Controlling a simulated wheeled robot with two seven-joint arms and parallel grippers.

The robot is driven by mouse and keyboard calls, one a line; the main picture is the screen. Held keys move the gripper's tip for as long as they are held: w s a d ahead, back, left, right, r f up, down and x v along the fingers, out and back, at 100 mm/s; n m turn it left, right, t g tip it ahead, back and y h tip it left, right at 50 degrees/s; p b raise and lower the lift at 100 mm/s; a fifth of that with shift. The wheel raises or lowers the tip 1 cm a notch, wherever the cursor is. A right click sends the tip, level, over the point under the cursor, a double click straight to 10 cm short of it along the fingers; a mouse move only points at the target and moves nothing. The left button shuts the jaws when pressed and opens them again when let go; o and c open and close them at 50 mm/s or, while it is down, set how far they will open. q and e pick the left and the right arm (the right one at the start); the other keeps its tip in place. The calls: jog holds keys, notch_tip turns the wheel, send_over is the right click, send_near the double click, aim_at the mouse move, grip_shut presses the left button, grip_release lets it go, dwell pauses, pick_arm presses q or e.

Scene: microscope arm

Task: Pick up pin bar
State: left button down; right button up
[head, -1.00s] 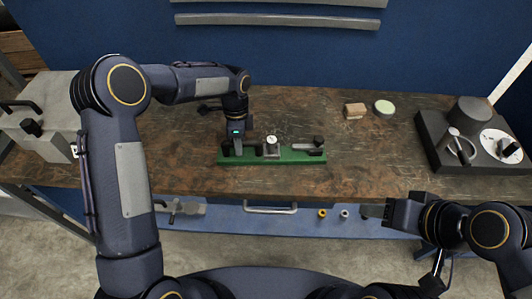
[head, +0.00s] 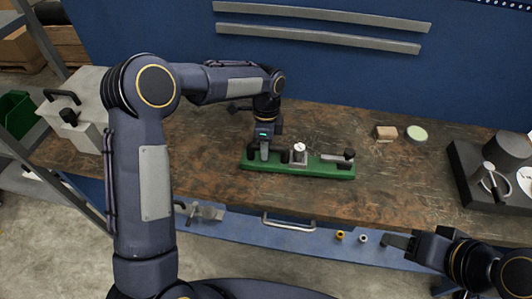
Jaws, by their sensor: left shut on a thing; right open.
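A green base (head: 326,172) lies on the brown workbench with small dark and metal parts on it, including a metal block with a white round dial (head: 299,149) and a dark knobbed part (head: 346,156) at its right end. My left gripper (head: 264,155) points down at the left end of the base. It is shut on a small dark part there, which I take to be the pin bar; the fingers hide most of it. I cannot tell whether it is clear of the base. My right gripper (head: 392,240) is open and empty, in front of the bench's front edge.
A wooden block (head: 386,133) and a pale green disc (head: 417,133) lie at the back right. A dark device (head: 470,182) stands at the right end. A grey box (head: 84,110) stands at the left end. The bench between base and device is clear.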

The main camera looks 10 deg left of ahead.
aim_at(279, 160)
pick_arm(q)
jog(key=s+d+r+b, duration=0.3)
jog(key=s+r, duration=0.6)
jog(key=s, duration=0.4)
jog(key=shift+s+r+b, duration=0.25)
jog(key=shift+r+b, duration=0.05)
pick_arm(e)
notch_tip(279, 160, down, 4)
jog(key=shift+r, duration=0.1)
pick_arm(q)
jog(key=shift+w+a+f, duration=0.5)
jog(key=shift+w+f, duration=1.5)
jog(key=shift+w, duration=0.3)
jog(key=shift+w+a+f, duration=0.45)
jog(key=shift+w+f, duration=1.5)
jog(key=shift+w, duration=0.35)
jog(key=shift+w+a+f, duration=0.5)
jog(key=shift+w+f, duration=1.5)
jog(key=shift+w, duration=0.3)
jog(key=shift+f+b, duration=0.3)
jog(key=shift+f, duration=0.2)
pick_arm(e)
jog(key=shift+f, duration=0.3)
